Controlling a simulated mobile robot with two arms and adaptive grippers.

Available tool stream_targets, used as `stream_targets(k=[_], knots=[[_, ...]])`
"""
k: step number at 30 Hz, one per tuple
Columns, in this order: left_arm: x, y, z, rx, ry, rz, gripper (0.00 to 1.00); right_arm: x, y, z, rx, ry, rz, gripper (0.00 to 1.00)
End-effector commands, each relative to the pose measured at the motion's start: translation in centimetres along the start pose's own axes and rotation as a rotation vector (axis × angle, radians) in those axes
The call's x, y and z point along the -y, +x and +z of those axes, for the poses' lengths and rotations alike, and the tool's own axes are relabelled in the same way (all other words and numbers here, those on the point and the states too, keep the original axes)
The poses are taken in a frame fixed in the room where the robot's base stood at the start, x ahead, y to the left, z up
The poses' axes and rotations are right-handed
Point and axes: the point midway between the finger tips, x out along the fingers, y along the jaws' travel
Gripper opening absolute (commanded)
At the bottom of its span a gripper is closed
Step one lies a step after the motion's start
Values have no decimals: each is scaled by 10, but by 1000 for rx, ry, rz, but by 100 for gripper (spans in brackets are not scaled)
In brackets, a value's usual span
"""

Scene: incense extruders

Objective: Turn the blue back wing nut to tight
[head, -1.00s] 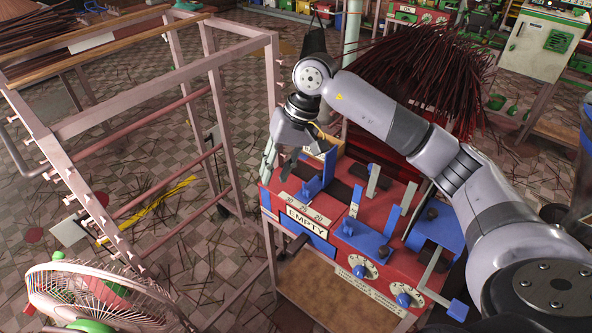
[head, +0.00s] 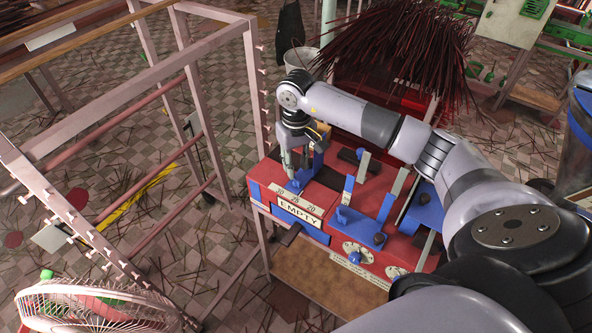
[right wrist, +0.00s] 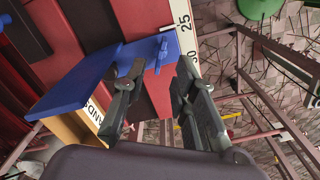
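The blue back wing nut (right wrist: 160,56) sits on a blue bracket (right wrist: 75,85) beside the number scale in the right wrist view. My right gripper (right wrist: 158,68) is open, with one dark finger on each side of the wing nut. I cannot tell whether either finger touches it. In the head view, my right gripper (head: 293,168) points down at the back left of the red machine (head: 335,200), over the wing nut, which is small and partly hidden there. My left gripper is not in view.
An EMPTY sign (head: 299,214) is on the machine's front, with dial knobs to its right. Other blue upright plates stand on its top. A pink metal rack (head: 190,95) is left, a fan (head: 90,305) front left, and a bundle of dark sticks (head: 395,45) behind.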

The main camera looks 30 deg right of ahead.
Motion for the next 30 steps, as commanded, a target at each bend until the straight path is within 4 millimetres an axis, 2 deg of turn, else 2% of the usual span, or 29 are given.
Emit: stream_targets(k=[1,3,9,15,20,30], knots=[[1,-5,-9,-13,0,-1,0,1,8,1,4,0,-1,26],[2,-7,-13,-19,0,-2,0,1,20,2,4,0,-2,26],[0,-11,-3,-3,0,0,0,1,40,0,0,0,-2,26],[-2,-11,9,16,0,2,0,0,45,0,-1,0,-1,26],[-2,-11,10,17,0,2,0,0,45,0,-1,0,-1,25],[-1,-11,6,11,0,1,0,0,45,0,-1,0,-1,2]])
